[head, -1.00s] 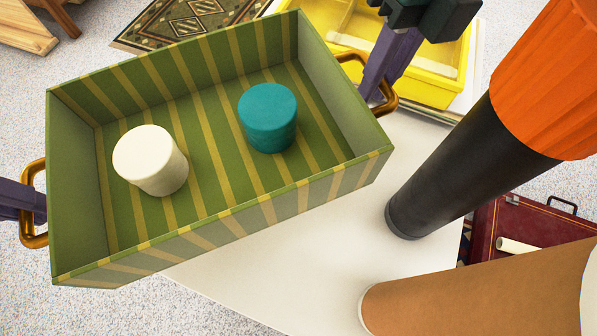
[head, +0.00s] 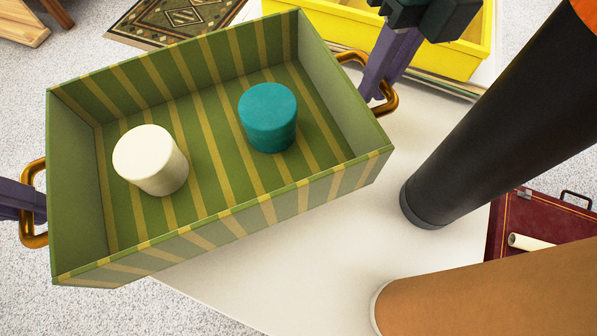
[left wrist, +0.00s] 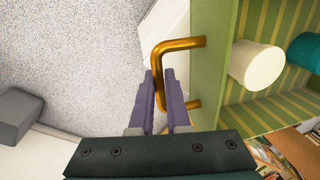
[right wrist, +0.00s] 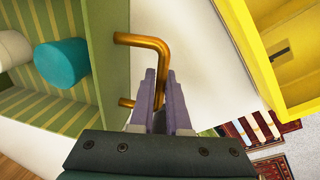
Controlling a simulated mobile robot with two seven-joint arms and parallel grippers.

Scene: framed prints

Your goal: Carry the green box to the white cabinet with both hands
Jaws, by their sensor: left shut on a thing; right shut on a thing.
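The green box (head: 215,215) with yellow stripes and brass handles is held up, open at the top. A white cylinder (head: 150,160) and a teal cylinder (head: 268,117) stand inside it. My left gripper (head: 35,206) is shut on the box's left handle, also seen in the left wrist view (left wrist: 162,85). My right gripper (head: 380,90) is shut on the right handle, also seen in the right wrist view (right wrist: 160,85). I cannot make out a white cabinet for certain; a white surface (head: 300,265) lies below the box.
A yellow bin (head: 470,50) stands behind the box at the upper right. A black cylinder (head: 480,120) and a tan cylinder (head: 480,285) rise at the right. A dark red case (head: 520,215) is at the far right. A patterned rug (head: 175,20) lies at the back.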

